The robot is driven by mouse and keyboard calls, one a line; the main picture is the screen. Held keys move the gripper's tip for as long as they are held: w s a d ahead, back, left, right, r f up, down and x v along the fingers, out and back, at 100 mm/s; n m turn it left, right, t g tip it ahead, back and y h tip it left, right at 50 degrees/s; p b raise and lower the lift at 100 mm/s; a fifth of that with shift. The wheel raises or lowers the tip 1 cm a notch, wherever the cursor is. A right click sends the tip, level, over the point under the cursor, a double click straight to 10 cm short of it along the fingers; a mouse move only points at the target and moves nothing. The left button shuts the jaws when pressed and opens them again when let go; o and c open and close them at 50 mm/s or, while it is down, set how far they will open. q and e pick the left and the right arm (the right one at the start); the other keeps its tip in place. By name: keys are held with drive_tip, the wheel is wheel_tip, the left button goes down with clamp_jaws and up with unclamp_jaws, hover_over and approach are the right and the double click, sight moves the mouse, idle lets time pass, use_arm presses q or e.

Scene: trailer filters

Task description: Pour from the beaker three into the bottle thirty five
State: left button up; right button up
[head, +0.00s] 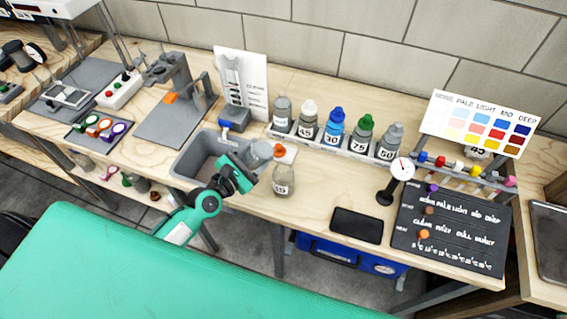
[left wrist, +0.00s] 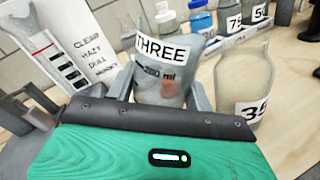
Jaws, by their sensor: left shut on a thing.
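The beaker labelled THREE (left wrist: 165,85) is clear and greyish; how much liquid it holds I cannot tell. My left gripper (head: 254,160) is shut on it, one finger on each side in the left wrist view. That bottle (head: 283,181) is clear, stands upright near the table's front edge and looks open at the top. It also shows in the left wrist view (left wrist: 243,88), right of the beaker and apart from it. My right gripper is out of view.
A small orange object (head: 279,150) lies behind the bottle. A rack (head: 330,148) of several capped bottles stands behind. A black tablet (head: 357,225) and a dial gauge (head: 402,169) are to the right.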

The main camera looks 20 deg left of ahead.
sight(251, 154)
use_arm(q)
drive_tip(key=shift+d+r+p, duration=0.15)
drive_tip(key=shift+r+p, duration=0.3)
drive_tip(key=shift+r, duration=0.05)
drive_tip(key=shift+d+r+m+p, duration=0.15)
drive_tip(key=shift+r+m+p, duration=0.15)
drive_tip(key=shift+m+p, duration=0.1)
drive_tip(key=shift+s, duration=0.1)
drive_tip(key=shift+d+r+m+p, duration=0.1)
drive_tip(key=shift+r+m+p, duration=0.2)
drive_tip(key=shift+p, duration=0.05)
drive_tip(key=shift+r+p, duration=0.25)
drive_tip(key=shift+p, duration=0.1)
drive_tip(key=shift+d+r+m+p, duration=0.1)
drive_tip(key=shift+r+m+p, duration=0.3)
drive_tip(key=shift+m, duration=0.5)
drive_tip(key=shift+f+m, duration=0.15)
drive_tip(key=shift+m, duration=0.25)
idle(0.3)
drive_tip(key=shift+f+m+y+b, duration=0.1)
drive_tip(key=shift+m+y+b, duration=0.2)
drive_tip(key=shift+m+y, duration=0.1)
idle(0.4)
drive_tip(key=shift+r+m, duration=0.2)
drive_tip(key=shift+m, duration=0.1)
idle(0.3)
